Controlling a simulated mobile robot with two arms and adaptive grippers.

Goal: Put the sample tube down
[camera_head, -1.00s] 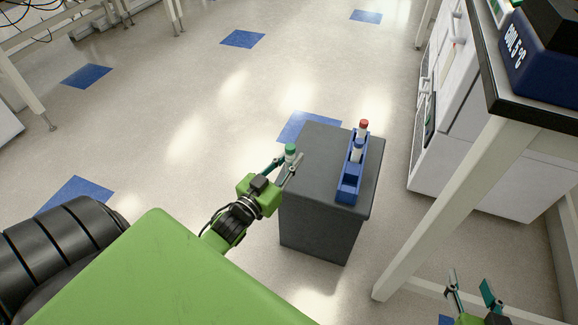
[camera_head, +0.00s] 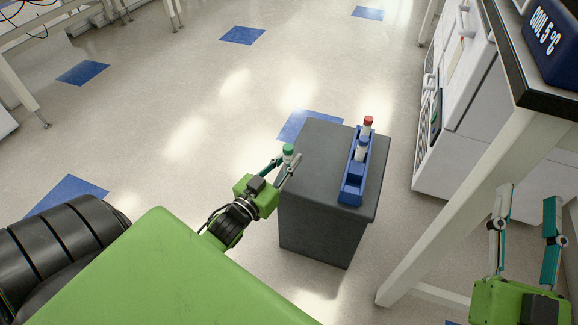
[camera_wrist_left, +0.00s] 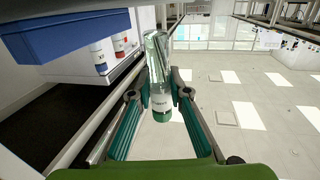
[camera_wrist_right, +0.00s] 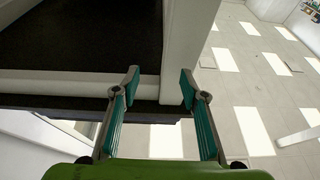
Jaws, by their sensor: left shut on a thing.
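The sample tube is clear with a green cap (camera_head: 288,149) and a white label. In the left wrist view the tube (camera_wrist_left: 160,85) is between the fingers of my left gripper (camera_wrist_left: 160,92), which is shut on it. In the head view my left gripper (camera_head: 286,163) is at the left edge of the dark grey cabinet (camera_head: 318,170). Whether the tube touches the cabinet cannot be told. My right gripper (camera_head: 525,200) is open and empty beside the bench at the right; its fingers also show in the right wrist view (camera_wrist_right: 160,85).
A blue rack (camera_head: 351,192) stands on the cabinet's right side, holding a red-capped tube (camera_head: 368,122) and a blue-capped tube (camera_head: 362,146). The cabinet top left of the rack is clear. A white-legged bench (camera_head: 470,180) with a dark top is at the right.

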